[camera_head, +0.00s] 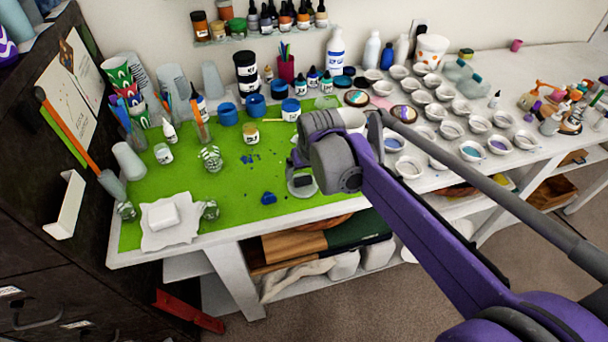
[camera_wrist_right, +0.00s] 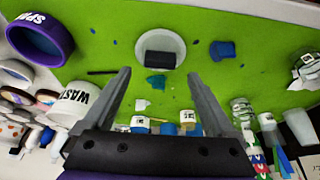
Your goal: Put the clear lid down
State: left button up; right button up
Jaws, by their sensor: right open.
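My right gripper (camera_head: 297,160) is above the right part of the green mat (camera_head: 235,217). In the right wrist view its two fingers (camera_wrist_right: 159,76) are spread apart with nothing held between them. A round pale dish-like piece with a dark rectangle (camera_wrist_right: 175,64) lies on the mat beyond the fingertips; it also shows beside the gripper in the head view (camera_head: 303,189). I cannot tell whether it is a lid. A see-through flat piece (camera_head: 327,102) near the blue jars may be the clear lid, but it is too small to be sure. My left gripper is out of view.
A cup marked WASTE (camera_wrist_right: 75,106) and a purple-rimmed container (camera_wrist_right: 42,40) stand close by my right gripper. A blue lump (camera_head: 268,198) lies on the mat. Several white cups (camera_head: 450,130) fill the table's right side. The mat's front middle is mostly clear.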

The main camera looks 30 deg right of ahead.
jog(key=d+v, duration=0.1)
jog(key=v, duration=0.6)
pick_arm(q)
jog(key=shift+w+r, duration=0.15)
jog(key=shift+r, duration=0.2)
pick_arm(e)
jog(key=s+a+f+n, duration=0.1)
jog(key=s+a+f, duration=0.4)
jog(key=s+f, duration=0.2)
jog(key=s+a+f+n+t+y, duration=0.1)
jog(key=s+a+f, duration=0.4)
jog(key=s+f, duration=0.2)
jog(key=s, duration=0.2)
jog(key=shift+s+n, duration=0.3)
jog(key=shift+s, duration=0.1)
pick_arm(q)
jog(key=shift+p, duration=0.3)
pick_arm(e)
jog(key=shift+a+r, duration=0.1)
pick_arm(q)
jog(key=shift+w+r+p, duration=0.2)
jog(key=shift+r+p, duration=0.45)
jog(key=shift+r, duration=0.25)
pick_arm(e)
jog(key=shift+w+r, duration=0.25)
jog(key=shift+r, duration=0.6)
